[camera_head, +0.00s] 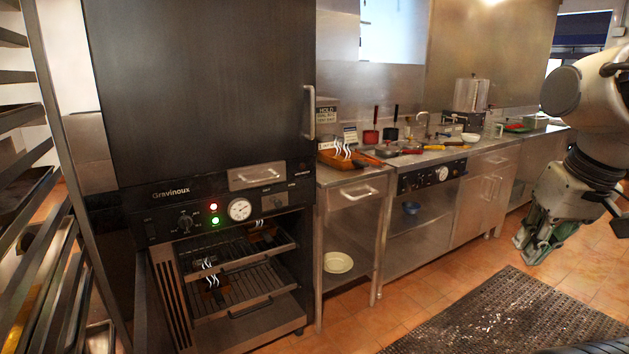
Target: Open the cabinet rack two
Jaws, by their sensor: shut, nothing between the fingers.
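A tall dark cabinet (200,95) marked Gravinoux stands at the left, with a large door and a vertical handle (309,112) on its right side. Its control panel has a dial and red and green lights. Below, the open bay holds an upper wire rack (240,252) and a lower wire rack (235,290). Each carries small dark items with white steam marks. A dark handle (250,307) shows at the front of the lower rack. My gripper (530,250) hangs at the far right, shut and empty, well away from the cabinet.
A slatted tray rack (30,215) stands close at the left. A steel counter (350,178) with utensils runs to the right of the cabinet. A dark mat (500,315) lies on the tiled floor.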

